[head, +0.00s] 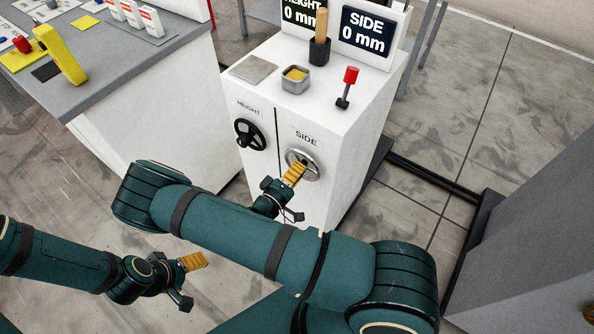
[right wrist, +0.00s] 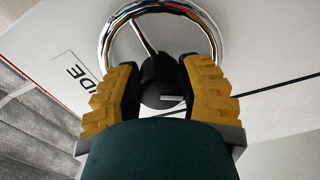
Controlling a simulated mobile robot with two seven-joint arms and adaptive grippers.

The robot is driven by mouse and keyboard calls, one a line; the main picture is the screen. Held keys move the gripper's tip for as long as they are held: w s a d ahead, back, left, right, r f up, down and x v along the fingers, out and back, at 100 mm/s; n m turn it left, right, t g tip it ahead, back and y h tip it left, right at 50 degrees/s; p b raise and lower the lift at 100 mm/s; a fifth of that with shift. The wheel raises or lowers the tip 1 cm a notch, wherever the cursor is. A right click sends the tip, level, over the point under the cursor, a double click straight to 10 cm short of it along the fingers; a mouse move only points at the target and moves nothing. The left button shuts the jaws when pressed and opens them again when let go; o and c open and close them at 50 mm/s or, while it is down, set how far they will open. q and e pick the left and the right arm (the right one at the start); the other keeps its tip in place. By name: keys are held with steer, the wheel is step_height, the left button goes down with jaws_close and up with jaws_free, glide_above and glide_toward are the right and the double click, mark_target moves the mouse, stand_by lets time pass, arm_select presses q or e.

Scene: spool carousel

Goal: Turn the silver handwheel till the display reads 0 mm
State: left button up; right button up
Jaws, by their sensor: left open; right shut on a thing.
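The silver handwheel (head: 314,164) is on the front of the white cabinet, under the SIDE label. Its shiny rim and spoke (right wrist: 143,38) show in the right wrist view. My right gripper (right wrist: 162,85) is shut on the handwheel at its dark central part, with a yellow-padded finger on each side. My arm partly hides the cabinet front in the head view. The SIDE display (head: 367,35) reads 0 mm. The HEIGHT display (head: 302,13) also reads 0 mm, and its top is cut off. My left gripper (head: 192,282) is open and empty above the floor.
A black handwheel (head: 249,135) sits left of the silver one, under HEIGHT. On the cabinet (head: 305,105) stand a red-topped lever (head: 349,85), a wooden-handled tool in a dark holder and a small grey cup (head: 295,79). A grey-topped bench (head: 135,60) stands left.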

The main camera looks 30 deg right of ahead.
steer(key=shift+d+m, duration=0.1)
steer(key=shift+m, duration=0.4)
steer(key=o, duration=1.2)
steer(key=v, duration=0.7)
steer(key=shift+a, duration=0.3)
steer(key=shift+s, duration=0.15)
